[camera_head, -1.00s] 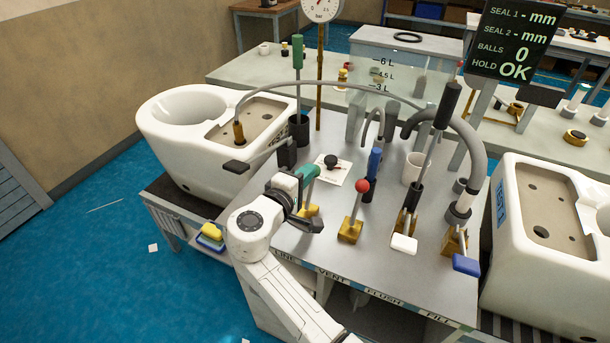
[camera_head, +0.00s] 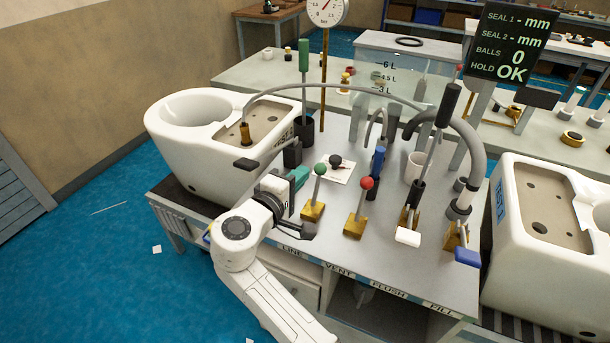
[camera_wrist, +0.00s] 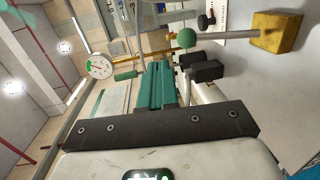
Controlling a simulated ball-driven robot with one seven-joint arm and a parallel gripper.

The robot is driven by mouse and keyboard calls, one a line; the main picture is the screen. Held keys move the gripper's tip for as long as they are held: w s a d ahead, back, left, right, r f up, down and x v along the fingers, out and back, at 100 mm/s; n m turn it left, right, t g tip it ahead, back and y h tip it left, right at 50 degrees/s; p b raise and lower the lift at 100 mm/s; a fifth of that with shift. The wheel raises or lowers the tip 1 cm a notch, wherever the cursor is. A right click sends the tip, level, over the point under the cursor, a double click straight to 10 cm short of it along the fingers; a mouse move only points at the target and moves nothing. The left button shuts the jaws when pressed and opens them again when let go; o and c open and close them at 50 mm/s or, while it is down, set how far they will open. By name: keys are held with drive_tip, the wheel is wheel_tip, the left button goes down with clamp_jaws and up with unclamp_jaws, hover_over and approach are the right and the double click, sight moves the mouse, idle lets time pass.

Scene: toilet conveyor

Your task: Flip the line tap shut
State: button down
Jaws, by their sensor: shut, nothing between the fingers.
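The line tap is a lever with a green ball (camera_head: 320,169) on a brass base (camera_head: 312,211), above the front-edge label LINE. Its lever stands nearly upright, with a slight lean to the right. My gripper (camera_head: 300,176) is just left of the lever, with teal fingers closed and empty. In the wrist view my gripper (camera_wrist: 158,70) is shut, and the green ball (camera_wrist: 186,38) lies just beyond and right of the fingertips. A gap seems to show between them, but contact is hard to judge. The brass base (camera_wrist: 276,33) is at upper right.
The red-ball lever (camera_head: 366,183) stands right of the line tap, with white-handled (camera_head: 408,237) and blue-handled (camera_head: 467,257) levers further right. A white toilet (camera_head: 190,130) and its grey hose are behind my gripper. A pressure gauge (camera_head: 327,8) rises at the back.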

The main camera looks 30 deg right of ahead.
drive_tip(key=s+a+r, duration=0.3)
drive_tip(key=a, duration=0.2)
drive_tip(key=shift+b, duration=0.4)
drive_tip(key=shift+a, duration=0.1)
